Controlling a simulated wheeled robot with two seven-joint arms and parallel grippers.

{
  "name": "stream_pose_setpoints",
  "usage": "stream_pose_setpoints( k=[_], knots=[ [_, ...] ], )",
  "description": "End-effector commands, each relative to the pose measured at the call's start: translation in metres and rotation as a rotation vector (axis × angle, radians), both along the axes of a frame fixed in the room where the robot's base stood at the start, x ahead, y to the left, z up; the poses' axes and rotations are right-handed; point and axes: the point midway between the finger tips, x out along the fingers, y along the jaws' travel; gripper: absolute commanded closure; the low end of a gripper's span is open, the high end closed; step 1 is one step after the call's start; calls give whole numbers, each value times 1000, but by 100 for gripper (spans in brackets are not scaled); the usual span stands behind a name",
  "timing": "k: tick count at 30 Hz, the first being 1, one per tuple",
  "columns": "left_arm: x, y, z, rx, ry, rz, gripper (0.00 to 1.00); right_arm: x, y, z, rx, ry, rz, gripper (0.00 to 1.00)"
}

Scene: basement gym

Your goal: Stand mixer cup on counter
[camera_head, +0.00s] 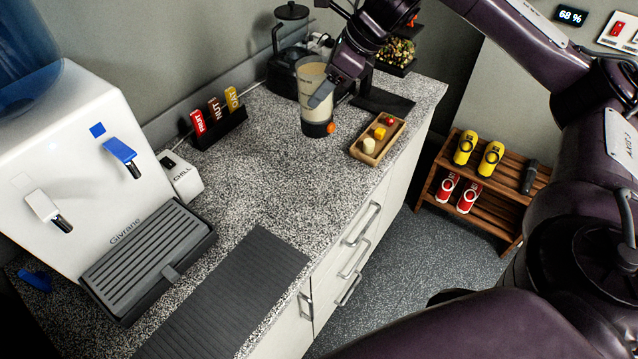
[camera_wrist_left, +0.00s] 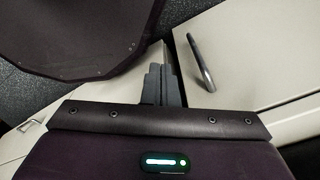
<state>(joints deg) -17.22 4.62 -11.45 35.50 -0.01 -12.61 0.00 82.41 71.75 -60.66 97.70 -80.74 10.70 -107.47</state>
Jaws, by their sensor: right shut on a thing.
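The mixer cup (camera_head: 313,108) is clear with beige contents, a dark base and an orange button low on its side. It is upright at the far part of the speckled counter (camera_head: 270,165). My right gripper (camera_head: 328,90) is shut on the cup's upper side from the right. Whether the cup's base touches the counter or hangs just above it, I cannot tell. My left gripper (camera_wrist_left: 163,85) shows only in the left wrist view, with its fingers together and nothing between them, near the white cabinet fronts.
A wooden tray (camera_head: 364,158) with small colored pieces lies right of the cup. A black appliance (camera_head: 289,50) stands behind it. Labelled bars (camera_head: 214,108) stand in a black holder to the left. A water dispenser (camera_head: 95,170) and dark mat (camera_head: 230,295) fill the near counter. The middle counter is clear.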

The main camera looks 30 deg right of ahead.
Motion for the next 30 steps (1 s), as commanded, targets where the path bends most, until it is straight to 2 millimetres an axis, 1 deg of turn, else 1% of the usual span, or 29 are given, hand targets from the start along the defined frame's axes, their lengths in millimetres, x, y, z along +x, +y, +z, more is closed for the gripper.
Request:
stream_pose_setpoints(
  k=[2,5,8,12,17,20,22,24,27,30],
  knots=[
    [0,0,0,0,0,-1,100,2,-5,5,4,-4,38,100],
    [0,0,-4,-1,0,-1,100,2,-8,1,1,-2,65,100],
    [0,0,-16,-1,0,-1,100,1,-9,-18,0,0,73,100],
    [0,0,-38,-1,0,-1,100,1,-9,-55,0,2,73,100],
    [0,-1,-59,-1,0,-1,100,0,-8,-93,1,2,72,100],
    [0,-1,-63,-1,0,-1,100,0,-8,-115,-1,3,73,100],
    [0,-1,-56,-1,0,-1,100,0,-9,-124,-2,2,70,100],
    [0,-1,-54,-1,0,-1,100,0,-10,-137,-4,0,70,100],
    [0,-1,-53,-1,0,-1,100,1,-9,-148,-2,-2,69,100],
    [0,-1,-52,-1,0,-1,100,1,-9,-155,-2,-3,70,100]
  ],
)
